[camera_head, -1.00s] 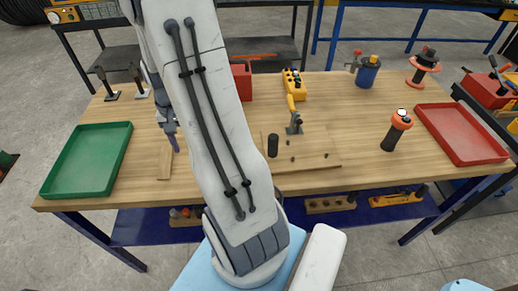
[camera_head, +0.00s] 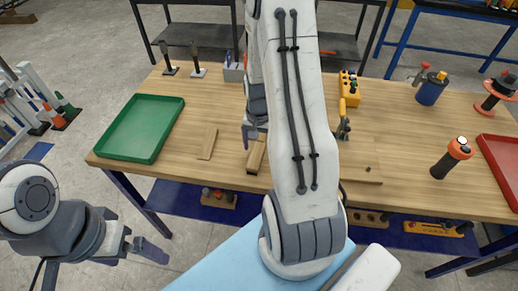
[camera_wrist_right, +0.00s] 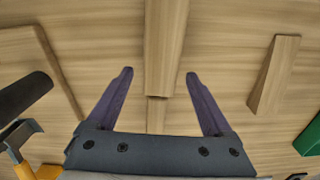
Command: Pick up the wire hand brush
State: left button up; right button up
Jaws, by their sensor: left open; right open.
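A long wooden piece, apparently the wire hand brush (camera_head: 256,155), lies on the table right of a flat wooden wedge; its bristles cannot be made out. My right gripper (camera_head: 254,135) is over its far part, partly hidden by my own arm. In the right wrist view, the open fingers of the right gripper (camera_wrist_right: 158,75) point down on either side of the wooden piece (camera_wrist_right: 166,45), with gaps on both sides and nothing held. My left gripper (camera_head: 140,246) is open and empty, low at the left, off the table's front edge.
The wooden wedge (camera_head: 208,144) and the green tray (camera_head: 143,128) are to the left. A yellow control box (camera_head: 349,88), a blue can (camera_head: 432,88), an orange-topped black cylinder (camera_head: 452,158) and a red tray (camera_head: 502,164) are to the right. Bare tabletop surrounds the wedge.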

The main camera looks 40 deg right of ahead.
jog(key=shift+f, duration=0.8)
grip_shut()
jog(key=shift+r, duration=0.1)
